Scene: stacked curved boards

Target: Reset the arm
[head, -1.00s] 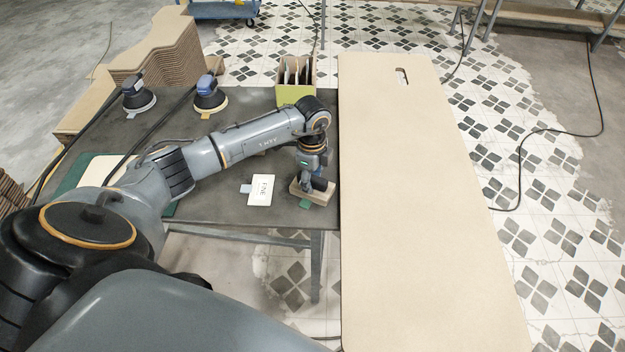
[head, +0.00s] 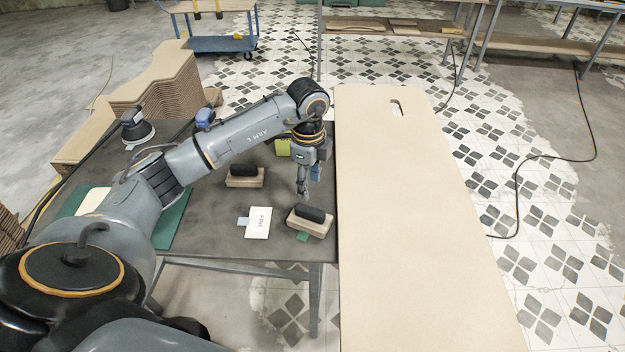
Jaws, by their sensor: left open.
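My left arm reaches in from the left over the dark table (head: 200,238). My left gripper (head: 303,192) points down, open and empty, just above and behind a sanding block (head: 310,222) with a black handle. The block sits near the table's right edge, with a small green piece under its front. A gap between the fingertips and the block is hard to judge. My right gripper is not in view.
A second block (head: 245,176), a card marked FINE (head: 258,222) and a sander (head: 136,128) are on the table. A long tan board (head: 420,230) lies along its right side. Stacked wavy boards (head: 165,80) stand behind left. A blue cart (head: 222,44) is at the back.

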